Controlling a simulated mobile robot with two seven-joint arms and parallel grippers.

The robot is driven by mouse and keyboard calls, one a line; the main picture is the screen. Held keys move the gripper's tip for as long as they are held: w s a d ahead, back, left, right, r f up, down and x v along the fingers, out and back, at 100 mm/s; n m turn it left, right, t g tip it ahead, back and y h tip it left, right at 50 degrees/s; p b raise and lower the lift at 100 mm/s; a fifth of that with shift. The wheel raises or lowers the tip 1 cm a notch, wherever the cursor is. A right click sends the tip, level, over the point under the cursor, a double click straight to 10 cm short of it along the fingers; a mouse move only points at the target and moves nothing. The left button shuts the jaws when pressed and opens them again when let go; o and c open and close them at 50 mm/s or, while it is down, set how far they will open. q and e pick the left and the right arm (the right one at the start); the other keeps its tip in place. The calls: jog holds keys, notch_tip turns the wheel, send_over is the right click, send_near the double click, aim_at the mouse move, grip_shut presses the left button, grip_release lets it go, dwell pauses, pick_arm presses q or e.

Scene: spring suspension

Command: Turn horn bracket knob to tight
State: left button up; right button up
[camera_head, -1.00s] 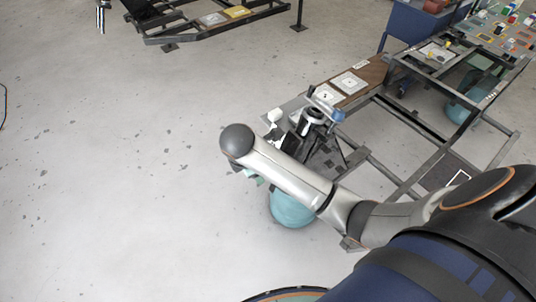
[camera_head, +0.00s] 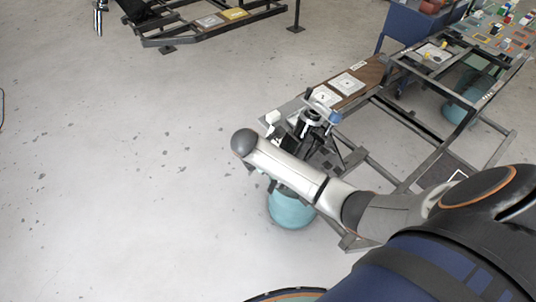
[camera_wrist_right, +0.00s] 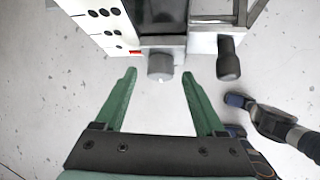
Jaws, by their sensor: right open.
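My right gripper (camera_wrist_right: 158,98) shows in the right wrist view with two green fingers spread wide and nothing between them. A short grey knob (camera_wrist_right: 160,66) with a small white mark at its lower edge sits just beyond the fingertips, roughly centred in the gap and apart from both. A longer dark knob (camera_wrist_right: 228,60) stands to its right, outside the right finger. I cannot tell for sure which is the horn bracket knob. In the head view my right forearm hides much of the work area, and the fingers cannot be made out. My left gripper is not in view.
A white panel (camera_wrist_right: 105,22) with black dots and a red mark lies left of the grey knob. A dark frame rail (camera_head: 372,100) runs beside the work area. A teal round object (camera_head: 291,210) is below my arm. Open floor (camera_head: 120,200) spreads left.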

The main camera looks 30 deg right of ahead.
jog(key=shift+d+f, duration=0.15)
jog(key=shift+f, duration=0.25)
grip_shut()
dwell(0.4)
